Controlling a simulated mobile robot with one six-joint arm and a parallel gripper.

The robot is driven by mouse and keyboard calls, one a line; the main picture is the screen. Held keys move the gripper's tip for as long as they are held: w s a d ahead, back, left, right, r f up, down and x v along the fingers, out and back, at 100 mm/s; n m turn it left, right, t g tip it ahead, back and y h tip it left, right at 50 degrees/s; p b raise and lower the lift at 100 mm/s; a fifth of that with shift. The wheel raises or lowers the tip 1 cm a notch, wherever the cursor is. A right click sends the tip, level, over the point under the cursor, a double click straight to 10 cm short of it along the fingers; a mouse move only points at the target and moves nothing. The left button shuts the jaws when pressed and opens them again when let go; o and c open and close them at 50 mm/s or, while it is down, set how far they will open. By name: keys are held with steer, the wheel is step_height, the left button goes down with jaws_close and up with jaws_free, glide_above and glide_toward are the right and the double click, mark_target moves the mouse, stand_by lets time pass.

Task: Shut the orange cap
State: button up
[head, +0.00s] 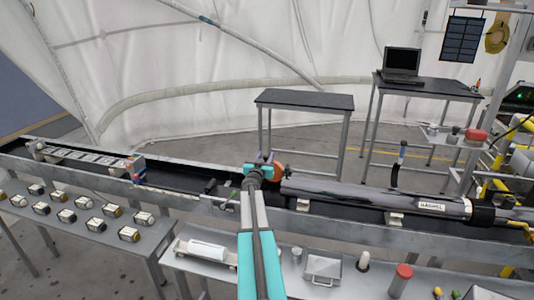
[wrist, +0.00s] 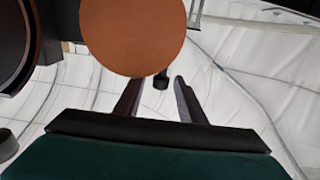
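The orange cap (head: 279,171) is at the left end of a long grey tube (head: 350,192), partly hidden behind my gripper (head: 259,163) in the head view. In the wrist view the cap (wrist: 133,35) is a flat orange-brown disc at the top. It stands open beside the dark round tube mouth (wrist: 14,45) at the left edge. My gripper's two fingers (wrist: 158,85) are spread below the cap, with a small dark knob or pin showing between their tips. I cannot tell whether a finger touches the cap. The fingers hold nothing that I can see.
The tube lies on a long dark rail bench (head: 190,180). A lower shelf in front holds a white cylinder (head: 207,250), a metal box (head: 323,267) and a red-topped can (head: 401,280). An empty table (head: 305,101) stands behind. A laptop (head: 402,63) is on another table.

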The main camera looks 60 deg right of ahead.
steer(key=shift+p+x, duration=0.35)
steer(key=shift+x, duration=1.6)
steer(key=shift+c, duration=0.4)
jaws_close()
